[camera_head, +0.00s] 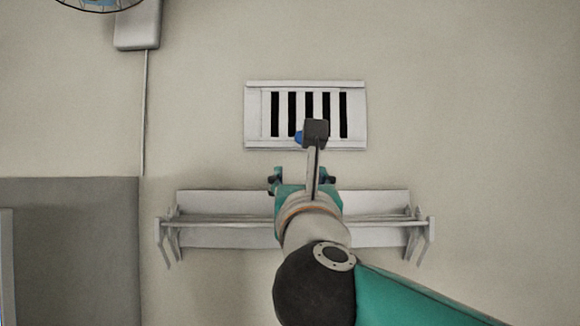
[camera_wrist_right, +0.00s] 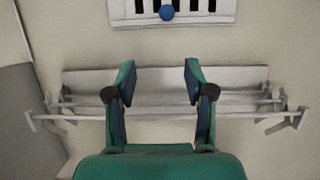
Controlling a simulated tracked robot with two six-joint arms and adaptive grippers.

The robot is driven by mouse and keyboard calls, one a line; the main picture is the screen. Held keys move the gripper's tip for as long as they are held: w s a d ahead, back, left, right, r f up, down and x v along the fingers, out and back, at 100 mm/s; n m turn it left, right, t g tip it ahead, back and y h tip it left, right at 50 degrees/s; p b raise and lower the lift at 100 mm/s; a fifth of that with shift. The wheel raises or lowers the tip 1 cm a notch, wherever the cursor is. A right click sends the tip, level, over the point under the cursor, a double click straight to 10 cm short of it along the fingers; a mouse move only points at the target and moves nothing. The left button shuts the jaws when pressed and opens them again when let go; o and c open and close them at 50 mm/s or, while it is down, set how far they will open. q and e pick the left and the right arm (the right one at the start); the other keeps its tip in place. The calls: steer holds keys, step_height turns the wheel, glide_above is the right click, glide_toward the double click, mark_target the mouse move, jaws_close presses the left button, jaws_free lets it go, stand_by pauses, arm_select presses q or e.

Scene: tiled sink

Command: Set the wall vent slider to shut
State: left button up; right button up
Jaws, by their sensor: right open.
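The wall vent (camera_head: 306,86) is a white slatted panel in the upper middle of the head view, with dark gaps open between its slats. Its lower edge and a round blue knob (camera_wrist_right: 166,13) show at the top of the right wrist view. In the head view the knob (camera_head: 298,137) is mostly hidden behind the dark wrist camera block of my right arm. My right gripper (camera_wrist_right: 160,75) is open and empty, its two green fingers apart, below the vent and in front of the rack. It also shows in the head view (camera_head: 304,178). My left gripper is not in view.
A pale wall rack (camera_head: 375,205) with a rail runs below the vent, behind my right gripper. A grey panel (camera_head: 70,250) stands at the lower left. A box with a cable (camera_head: 137,30) hangs at the upper left. The wall right of the vent is clear.

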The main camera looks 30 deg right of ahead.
steer(key=p+x, duration=0.2)
steer(key=x, duration=0.3)
steer(key=s+r+p+x, duration=0.1)
steer(key=p+x, duration=0.2)
steer(key=x, duration=0.3)
steer(key=p+x, duration=0.3)
steer(key=x, duration=0.3)
steer(key=shift+s+d+r, duration=0.1)
steer(key=shift+d+r, duration=0.3)
steer(key=shift+r, duration=0.05)
jaws_close()
steer(key=shift+h, duration=0.4)
